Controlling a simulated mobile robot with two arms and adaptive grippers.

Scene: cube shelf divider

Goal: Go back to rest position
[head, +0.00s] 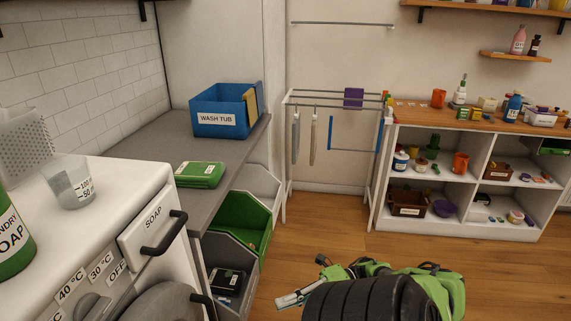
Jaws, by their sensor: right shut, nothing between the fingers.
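My right gripper (287,299) is at the bottom middle of the head view, shut and empty, with its grey fingers pointing left. It is held in front of the wooden floor, apart from the furniture. My black ribbed and green arm parts hide some of it. My left gripper is not in view. The white cube shelf (384,172) stands at the back right, with a wooden top and compartments holding jars, cups and boxes.
A white washer (118,200) fills the left front. Below are open bins, one green (238,222). A drying rack (290,125) stands behind. The floor (345,245) is clear.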

